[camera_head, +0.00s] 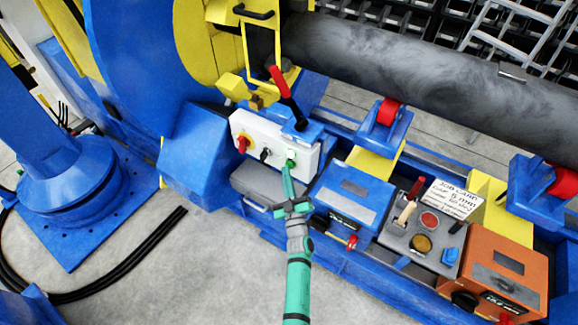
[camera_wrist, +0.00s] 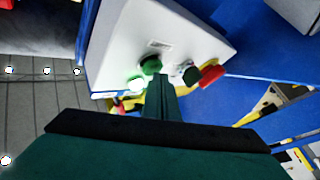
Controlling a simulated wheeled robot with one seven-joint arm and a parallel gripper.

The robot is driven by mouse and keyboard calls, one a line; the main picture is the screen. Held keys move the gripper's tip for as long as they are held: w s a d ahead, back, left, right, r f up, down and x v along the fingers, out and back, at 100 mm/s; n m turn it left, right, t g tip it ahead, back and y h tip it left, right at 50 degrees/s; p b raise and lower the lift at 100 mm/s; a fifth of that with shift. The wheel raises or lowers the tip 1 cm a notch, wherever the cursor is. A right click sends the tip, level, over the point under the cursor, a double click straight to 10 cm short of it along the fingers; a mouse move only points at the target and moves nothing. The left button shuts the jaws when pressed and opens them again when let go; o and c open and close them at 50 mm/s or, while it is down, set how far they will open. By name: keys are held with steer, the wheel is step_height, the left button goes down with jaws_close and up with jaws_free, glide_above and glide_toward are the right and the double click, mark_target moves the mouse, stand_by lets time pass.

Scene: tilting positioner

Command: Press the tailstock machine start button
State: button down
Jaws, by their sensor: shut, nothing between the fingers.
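A white control box (camera_head: 275,135) stands beside the large blue wheel housing. Its face carries a red knob (camera_head: 242,144), a black switch (camera_head: 265,154) and green parts at its right end. In the wrist view the box (camera_wrist: 185,35) shows a dark green button (camera_wrist: 150,64), a glowing green lamp (camera_wrist: 136,84) beside it, a black switch (camera_wrist: 190,74) and the red knob (camera_wrist: 212,73). My green gripper (camera_head: 288,169) is shut and empty, pointing at the box's right end. Its fingertips (camera_wrist: 160,80) overlap the green button's edge in the wrist view; I cannot tell whether they touch it.
A red-handled lever (camera_head: 284,84) rises behind the box. A grey case (camera_head: 268,182) sits below it. Bare floor (camera_head: 210,260) lies at lower left.

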steer(key=shift+s+a, duration=0.3)
steer(key=shift+s, duration=0.15)
steer(key=s+a, duration=0.1)
steer(key=s, duration=0.1)
steer(key=s+a, duration=0.2)
stand_by(0.5)
stand_by(0.7)
